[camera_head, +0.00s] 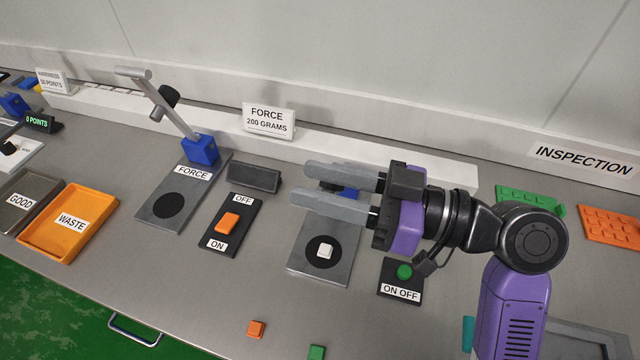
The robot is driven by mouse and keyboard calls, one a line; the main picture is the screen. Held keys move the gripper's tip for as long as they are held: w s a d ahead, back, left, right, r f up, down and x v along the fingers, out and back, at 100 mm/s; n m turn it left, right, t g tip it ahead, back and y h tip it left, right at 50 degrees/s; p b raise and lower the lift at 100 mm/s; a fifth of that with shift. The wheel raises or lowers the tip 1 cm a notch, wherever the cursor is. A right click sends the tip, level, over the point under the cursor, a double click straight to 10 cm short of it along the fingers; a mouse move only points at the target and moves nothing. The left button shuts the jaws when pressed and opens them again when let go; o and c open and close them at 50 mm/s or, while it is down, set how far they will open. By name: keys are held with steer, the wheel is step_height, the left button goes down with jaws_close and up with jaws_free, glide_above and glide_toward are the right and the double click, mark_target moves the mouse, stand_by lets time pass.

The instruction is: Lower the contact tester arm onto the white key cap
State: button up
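The white key cap (324,250) sits on the black disc of a grey tester plate (310,265) in the middle of the bench. A blue block (347,193) at the back of that plate shows partly between my gripper's fingers. My gripper (308,184) reaches in from the right, above the back of the plate, with its two grey fingers apart. A small dark part (327,186) shows in the gap; I cannot tell if it belongs to the tester arm. The rest of that arm is hidden behind my gripper. No grip on anything is visible.
The force tester (201,150) has its arm raised at left. A black OFF/ON panel with an orange cap (228,222) lies between the testers. An ON OFF box with a green button (404,271) is right of the plate. An orange WASTE tray (50,247) lies far left.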

step_height(320, 180, up, 18)
steer(key=p, duration=1.1)
steer(key=shift+f, duration=0.2)
